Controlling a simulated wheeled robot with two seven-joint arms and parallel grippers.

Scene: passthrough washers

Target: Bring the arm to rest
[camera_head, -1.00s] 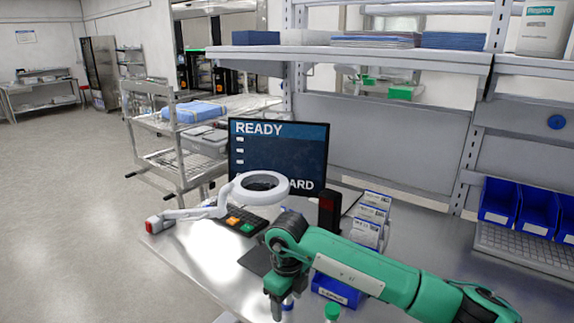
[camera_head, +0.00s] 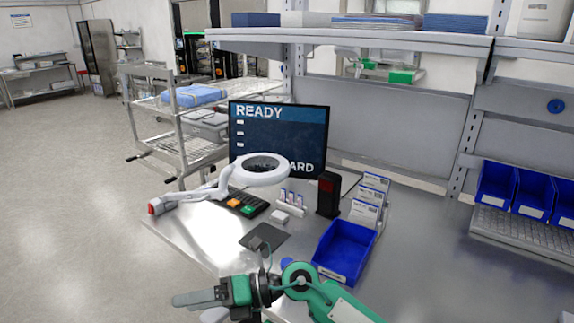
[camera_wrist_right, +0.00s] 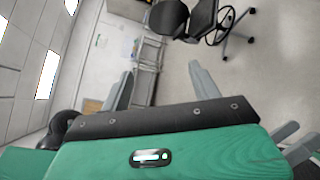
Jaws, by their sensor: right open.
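My right arm, green and dark grey, comes in from the bottom of the head view. Its gripper (camera_head: 182,299) points left at the near edge of the metal bench (camera_head: 195,235). In the right wrist view the two grey fingers of this gripper (camera_wrist_right: 160,82) stand apart with nothing between them. Beyond them are the room floor and a dark chair. My left gripper is not seen in the head view.
A blue bin (camera_head: 343,252), a dark pad (camera_head: 264,237), a ring lamp (camera_head: 262,178) and a monitor reading READY (camera_head: 278,140) stand on the bench. Several blue bins (camera_head: 497,186) are at the right. Open floor (camera_head: 75,200) lies at the left.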

